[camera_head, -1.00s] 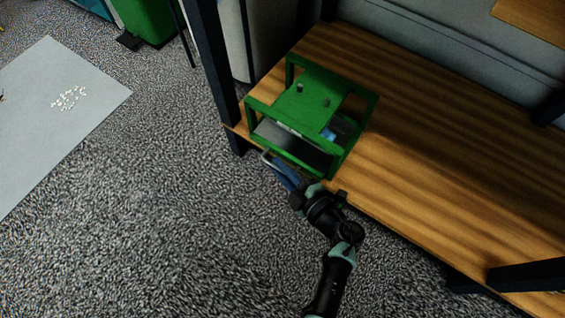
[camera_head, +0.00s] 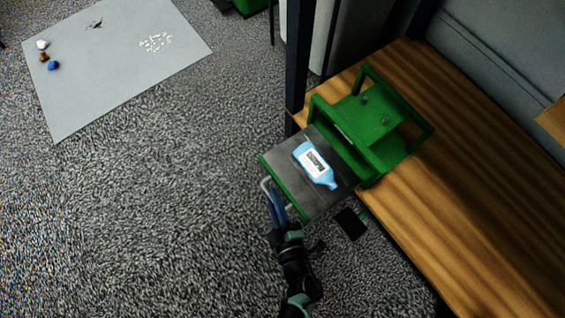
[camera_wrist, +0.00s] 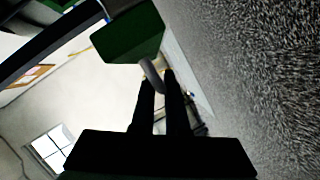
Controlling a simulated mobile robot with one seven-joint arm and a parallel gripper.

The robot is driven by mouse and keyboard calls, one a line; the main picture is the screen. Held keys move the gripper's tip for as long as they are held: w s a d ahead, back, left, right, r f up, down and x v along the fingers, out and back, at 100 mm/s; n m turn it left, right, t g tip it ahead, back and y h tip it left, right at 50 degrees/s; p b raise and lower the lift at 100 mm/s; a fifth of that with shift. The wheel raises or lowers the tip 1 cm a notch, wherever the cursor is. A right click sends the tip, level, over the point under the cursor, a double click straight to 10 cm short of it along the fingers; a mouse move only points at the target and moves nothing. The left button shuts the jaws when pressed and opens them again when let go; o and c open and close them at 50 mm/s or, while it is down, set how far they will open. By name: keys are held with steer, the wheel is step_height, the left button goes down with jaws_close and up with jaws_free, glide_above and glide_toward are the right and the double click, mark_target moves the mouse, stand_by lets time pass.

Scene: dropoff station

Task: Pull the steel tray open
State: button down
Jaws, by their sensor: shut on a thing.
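The steel tray (camera_head: 302,196) is slid out of the green frame (camera_head: 372,124) toward the lower left, past the edge of the wooden shelf. A light-blue bottle with a white label (camera_head: 316,164) lies on its side on the tray. My gripper (camera_head: 270,189) is at the tray's front, shut on its grey bar handle. In the wrist view the two dark fingers of my gripper (camera_wrist: 160,78) close on the bent handle (camera_wrist: 152,76), below the tray's green front (camera_wrist: 130,36). The tray's back end is hidden inside the frame.
The wooden shelf (camera_head: 420,215) is clear to the right of the frame. A dark post (camera_head: 299,60) rises just left of the frame. Carpet (camera_head: 170,220) is open on the left. A grey mat (camera_head: 110,70) with small objects lies at upper left.

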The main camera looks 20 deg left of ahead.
steer(key=shift+s+d, duration=0.1)
steer(key=c, duration=1.2)
jaws_free()
steer(key=p+v, duration=0.4)
steer(key=v, duration=0.9)
steer(key=shift+f, duration=0.1)
